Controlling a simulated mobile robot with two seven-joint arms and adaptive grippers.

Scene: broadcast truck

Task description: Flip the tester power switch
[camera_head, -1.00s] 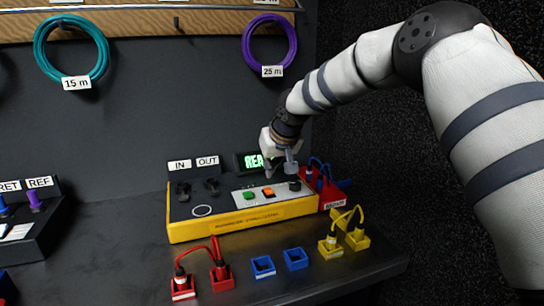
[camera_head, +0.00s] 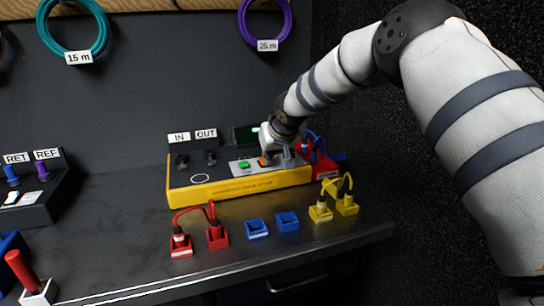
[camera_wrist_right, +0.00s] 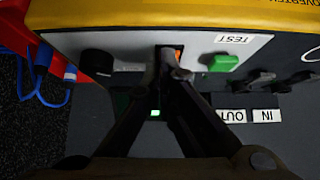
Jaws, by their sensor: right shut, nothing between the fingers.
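The tester (camera_head: 215,192) is a yellow box with a dark top against the back wall. Its light panel carries a green button (camera_head: 243,165) and the orange power switch (camera_head: 262,162). My right gripper (camera_head: 269,155) is shut and empty, pointing down at the switch. In the right wrist view the closed fingertips (camera_wrist_right: 172,58) cover most of the orange switch (camera_wrist_right: 179,52); they look in contact or very close, and its position is hidden. The green button (camera_wrist_right: 223,62) stands beside it. My left gripper is not in view.
A black knob (camera_wrist_right: 97,63) is close to the fingers. Red (camera_head: 217,238), blue (camera_head: 257,230) and yellow (camera_head: 320,214) sockets line the bench front, some with looped cables. A red block (camera_head: 322,167) adjoins the tester's right end. Bare bench lies left of the tester.

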